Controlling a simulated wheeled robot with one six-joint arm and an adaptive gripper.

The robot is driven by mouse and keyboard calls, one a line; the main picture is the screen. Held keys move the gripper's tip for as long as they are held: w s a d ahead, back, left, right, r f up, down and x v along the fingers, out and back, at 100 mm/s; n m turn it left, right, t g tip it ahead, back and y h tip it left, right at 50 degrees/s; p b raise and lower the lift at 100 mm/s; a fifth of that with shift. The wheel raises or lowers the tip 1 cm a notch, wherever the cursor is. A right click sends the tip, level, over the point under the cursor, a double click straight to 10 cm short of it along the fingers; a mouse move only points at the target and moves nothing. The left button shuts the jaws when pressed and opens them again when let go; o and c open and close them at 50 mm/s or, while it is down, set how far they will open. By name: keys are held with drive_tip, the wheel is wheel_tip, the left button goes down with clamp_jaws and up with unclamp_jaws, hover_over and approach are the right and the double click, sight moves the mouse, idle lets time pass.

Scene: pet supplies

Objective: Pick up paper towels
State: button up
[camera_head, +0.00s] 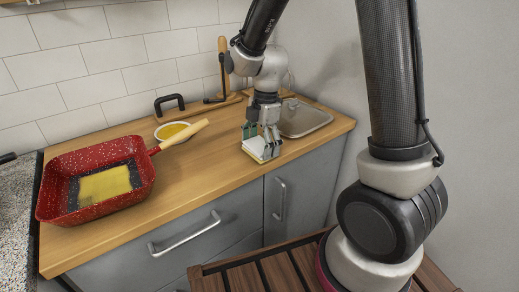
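A red speckled pan (62,203) with something yellow in it sits at the left, its wooden handle pointing toward the gripper. A bowl (160,132) stands behind the handle. A wooden stand (222,62) is at the wall. The metal sink (304,119) is to the right.

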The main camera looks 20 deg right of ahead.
sight(260, 144)
drive_tip(key=shift+c, duration=0.4)
wheel_tip(260, 144, up, 10)
idle(0.3)
drive_tip(key=shift+o, duration=0.7)
drive_tip(key=shift+c, duration=0.9)
